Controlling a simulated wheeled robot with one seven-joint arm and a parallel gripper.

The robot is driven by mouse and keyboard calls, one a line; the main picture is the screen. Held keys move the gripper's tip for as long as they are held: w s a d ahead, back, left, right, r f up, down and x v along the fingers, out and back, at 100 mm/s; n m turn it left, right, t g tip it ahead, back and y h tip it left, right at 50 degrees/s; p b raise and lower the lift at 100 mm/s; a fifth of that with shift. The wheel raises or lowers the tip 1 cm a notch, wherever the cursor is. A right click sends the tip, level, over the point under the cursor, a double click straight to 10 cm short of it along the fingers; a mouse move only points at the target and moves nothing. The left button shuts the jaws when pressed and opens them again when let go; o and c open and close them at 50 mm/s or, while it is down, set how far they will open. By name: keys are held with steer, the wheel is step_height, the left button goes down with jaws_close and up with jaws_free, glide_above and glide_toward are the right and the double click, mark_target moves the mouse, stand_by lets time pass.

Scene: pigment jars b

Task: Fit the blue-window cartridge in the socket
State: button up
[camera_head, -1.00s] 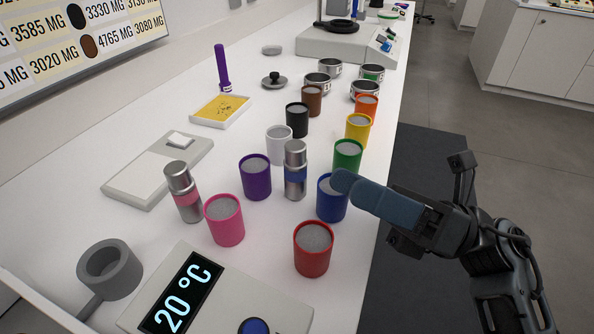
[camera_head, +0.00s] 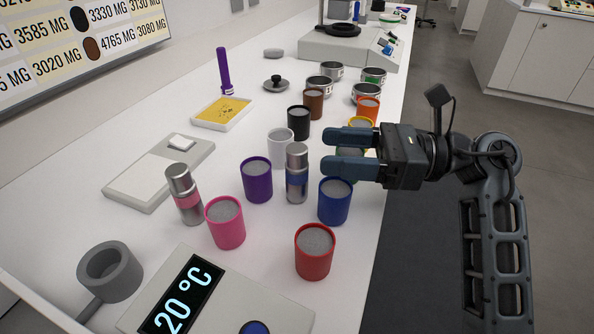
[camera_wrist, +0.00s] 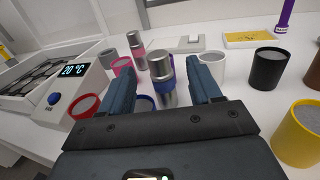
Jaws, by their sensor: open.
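The blue-window cartridge (camera_head: 297,174), a silver cylinder with a blue band, stands upright on the bench among the coloured jars. My gripper (camera_head: 327,150) is open and empty, just right of the cartridge, its two fingers pointing at it. In the wrist view the cartridge (camera_wrist: 161,68) shows ahead between the fingers, apart from them. A similar cartridge with a pink band (camera_head: 184,194) stands further left. A grey round cup with a hole and a side arm (camera_head: 110,271), which looks like the socket, sits at the lower left; its hole looks empty.
A white jar (camera_head: 281,148), a purple jar (camera_head: 257,180) and a blue jar (camera_head: 334,201) stand close around the cartridge. A 20 °C display unit (camera_head: 240,300) is in front.

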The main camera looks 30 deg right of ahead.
mark_target(297, 174)
steer(key=x, duration=0.4)
steer(key=shift+a+f, duration=0.1)
steer(key=shift+a, duration=0.1)
steer(key=shift+c, duration=0.2)
steer(key=shift+s, duration=0.1)
steer(key=c, duration=1.1)
